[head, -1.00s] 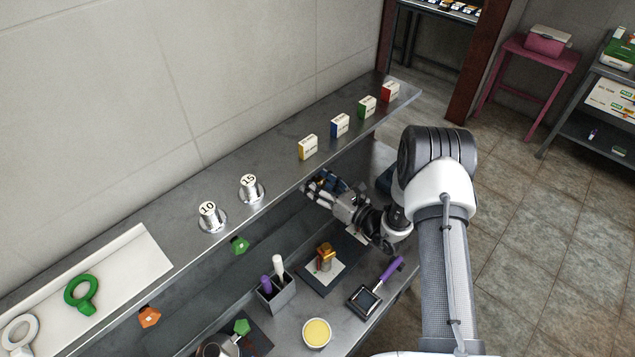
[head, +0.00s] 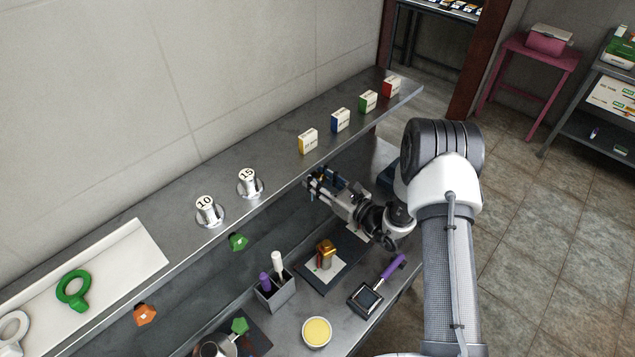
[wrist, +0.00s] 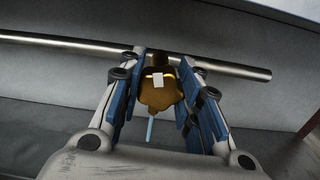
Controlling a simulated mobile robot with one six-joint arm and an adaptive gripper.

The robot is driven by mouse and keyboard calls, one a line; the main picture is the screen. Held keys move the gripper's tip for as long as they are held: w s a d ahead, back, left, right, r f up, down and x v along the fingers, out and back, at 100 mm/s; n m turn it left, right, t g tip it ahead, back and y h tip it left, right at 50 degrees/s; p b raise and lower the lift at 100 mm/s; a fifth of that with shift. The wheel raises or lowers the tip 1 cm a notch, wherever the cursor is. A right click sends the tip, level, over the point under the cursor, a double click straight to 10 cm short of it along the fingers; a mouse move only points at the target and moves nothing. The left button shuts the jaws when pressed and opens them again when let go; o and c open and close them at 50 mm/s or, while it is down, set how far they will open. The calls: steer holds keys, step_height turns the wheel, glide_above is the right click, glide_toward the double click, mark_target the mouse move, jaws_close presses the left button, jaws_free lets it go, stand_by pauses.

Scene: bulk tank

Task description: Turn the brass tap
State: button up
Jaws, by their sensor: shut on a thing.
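The brass tap (wrist: 160,92) shows in the middle of the wrist view, in front of a grey wall. It has a lobed golden handle with a small white label, and a thin light-blue strip hangs below it. My gripper (wrist: 162,95) has its blue-padded fingers on either side of the handle and is shut on it. In the head view my gripper (head: 322,186) is under the shelf against the back panel, and it hides the tap there.
A long metal pipe (wrist: 60,43) runs behind the tap. Below my gripper, a gold-coloured fitting (head: 325,256) stands on a dark mat, near a purple-handled tool (head: 368,298) and a grey holder (head: 277,291). The shelf (head: 235,165) above carries several small boxes.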

steer(key=o, duration=1.1)
steer(key=v, duration=1.2)
